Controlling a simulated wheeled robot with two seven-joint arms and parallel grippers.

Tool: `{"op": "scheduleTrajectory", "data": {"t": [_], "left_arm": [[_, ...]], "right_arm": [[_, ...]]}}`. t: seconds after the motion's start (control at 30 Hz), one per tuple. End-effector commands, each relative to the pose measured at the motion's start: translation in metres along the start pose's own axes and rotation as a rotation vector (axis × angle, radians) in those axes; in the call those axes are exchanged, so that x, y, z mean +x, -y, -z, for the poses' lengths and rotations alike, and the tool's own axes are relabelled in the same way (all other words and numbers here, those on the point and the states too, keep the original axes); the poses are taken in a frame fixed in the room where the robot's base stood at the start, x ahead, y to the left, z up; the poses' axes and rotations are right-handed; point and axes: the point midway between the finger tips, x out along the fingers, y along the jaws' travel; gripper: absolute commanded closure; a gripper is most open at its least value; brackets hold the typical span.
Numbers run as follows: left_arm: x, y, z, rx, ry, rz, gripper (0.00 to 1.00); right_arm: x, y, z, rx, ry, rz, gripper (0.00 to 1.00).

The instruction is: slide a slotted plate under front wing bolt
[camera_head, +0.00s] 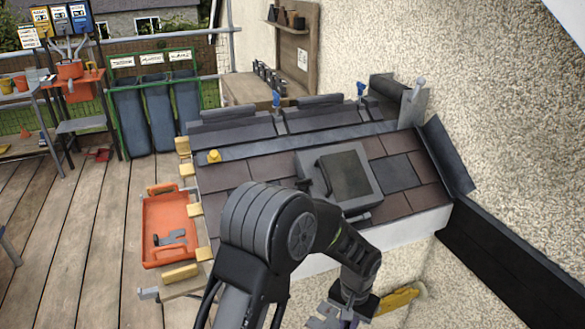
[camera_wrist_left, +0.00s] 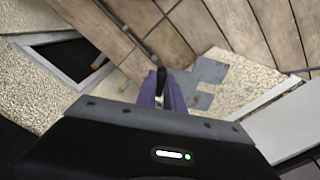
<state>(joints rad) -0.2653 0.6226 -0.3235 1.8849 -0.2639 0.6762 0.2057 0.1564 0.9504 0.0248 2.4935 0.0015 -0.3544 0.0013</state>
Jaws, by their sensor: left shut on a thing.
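My left gripper (camera_head: 346,318) hangs low at the bottom of the head view, in front of the roof's lower edge. In the left wrist view its purple fingers (camera_wrist_left: 163,92) are shut on a flat grey slotted plate (camera_wrist_left: 208,76). A corner of this plate shows in the head view (camera_head: 322,318). Two blue wing bolts, one left (camera_head: 277,100) and one right (camera_head: 361,90), stand upright along the back of the roof. I cannot tell which one is the front bolt. The plate is well apart from both. My right gripper is not in view.
An orange tray (camera_head: 150,215) holding grey metal pieces (camera_head: 172,238) hangs left of the roof. A dark roof window (camera_head: 345,175) rises from the brown tiles. A rough wall (camera_head: 520,150) bounds the right. A yellow object (camera_head: 398,299) lies below the roof edge.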

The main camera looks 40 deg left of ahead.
Motion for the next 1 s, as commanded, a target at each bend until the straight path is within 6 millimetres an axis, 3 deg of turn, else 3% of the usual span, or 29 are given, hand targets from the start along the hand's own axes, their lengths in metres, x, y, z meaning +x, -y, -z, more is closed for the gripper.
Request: {"op": "scheduleTrajectory", "data": {"t": [0.03,0.2,0.67,0.77,0.87,1.0], "left_arm": [[0.022,0.000,-0.003,0.000,0.003,0.001,1.00],[0.044,0.001,-0.009,-0.001,0.000,0.000,1.00],[0.044,0.001,-0.009,-0.002,-0.001,-0.001,1.00],[0.032,0.002,-0.007,-0.002,-0.003,-0.003,1.00],[0.008,0.003,-0.002,-0.002,-0.004,-0.006,1.00],[-0.050,0.006,0.006,0.002,-0.004,-0.013,1.00]], "right_arm": [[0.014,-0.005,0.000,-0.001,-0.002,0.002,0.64],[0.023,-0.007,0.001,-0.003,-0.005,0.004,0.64],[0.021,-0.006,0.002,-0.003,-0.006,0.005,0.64],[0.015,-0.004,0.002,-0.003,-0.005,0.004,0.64],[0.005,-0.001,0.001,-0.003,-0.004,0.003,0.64],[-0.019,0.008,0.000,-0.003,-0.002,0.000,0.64]]}}
